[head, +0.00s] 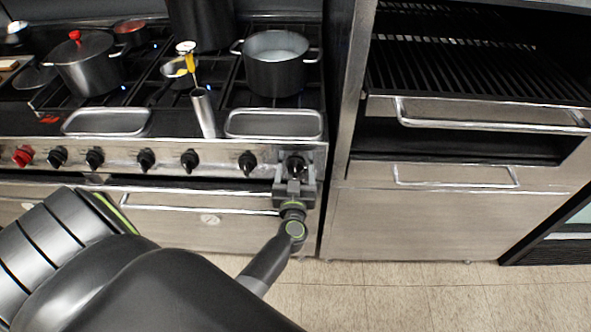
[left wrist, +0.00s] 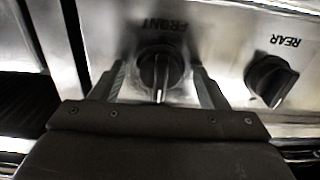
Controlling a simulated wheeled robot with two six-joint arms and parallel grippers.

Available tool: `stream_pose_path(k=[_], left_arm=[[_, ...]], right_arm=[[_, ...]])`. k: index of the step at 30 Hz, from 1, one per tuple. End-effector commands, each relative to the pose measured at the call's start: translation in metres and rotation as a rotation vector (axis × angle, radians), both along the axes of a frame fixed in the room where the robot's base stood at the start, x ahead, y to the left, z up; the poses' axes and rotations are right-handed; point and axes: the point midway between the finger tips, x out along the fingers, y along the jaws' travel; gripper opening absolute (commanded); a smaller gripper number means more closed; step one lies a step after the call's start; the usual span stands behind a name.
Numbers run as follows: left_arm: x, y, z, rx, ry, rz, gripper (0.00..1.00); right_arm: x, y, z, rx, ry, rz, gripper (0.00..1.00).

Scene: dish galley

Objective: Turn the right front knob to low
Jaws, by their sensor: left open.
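The right front knob (head: 295,164) is a black knob at the right end of the stove's front panel. In the left wrist view the knob (left wrist: 160,71) sits under an upside-down FRONT label, with its grip ridge running up and down the picture. My left gripper (head: 296,170) is at the panel, open, with one finger on each side of this knob. In the left wrist view the gripper's fingers (left wrist: 163,84) show gaps to the knob on both sides. My right gripper is not in view.
The neighbouring black knob, marked REAR (left wrist: 271,79), is close beside my finger; more knobs, one red (head: 23,156), line the panel. An oven handle (head: 200,203) runs below. A pot (head: 275,66) stands on the burners above. A steel cabinet (head: 430,225) stands right; the floor in front is clear.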

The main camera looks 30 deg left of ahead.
Motion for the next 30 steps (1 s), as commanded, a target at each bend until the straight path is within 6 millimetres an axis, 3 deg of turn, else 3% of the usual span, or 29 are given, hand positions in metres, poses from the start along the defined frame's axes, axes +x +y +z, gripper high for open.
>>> stream_pose_path(k=[4,14,30], left_arm=[[0.0,0.0,0.0,0.0,0.0,0.0,0.68],[0.0,0.0,0.0,0.0,0.0,0.0,0.25],[0.0,0.0,0.001,-0.156,-0.094,0.0,0.24]], right_arm=[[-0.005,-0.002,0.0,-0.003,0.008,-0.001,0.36],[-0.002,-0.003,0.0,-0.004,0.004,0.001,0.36],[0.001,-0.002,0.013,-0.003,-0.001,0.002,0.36]])
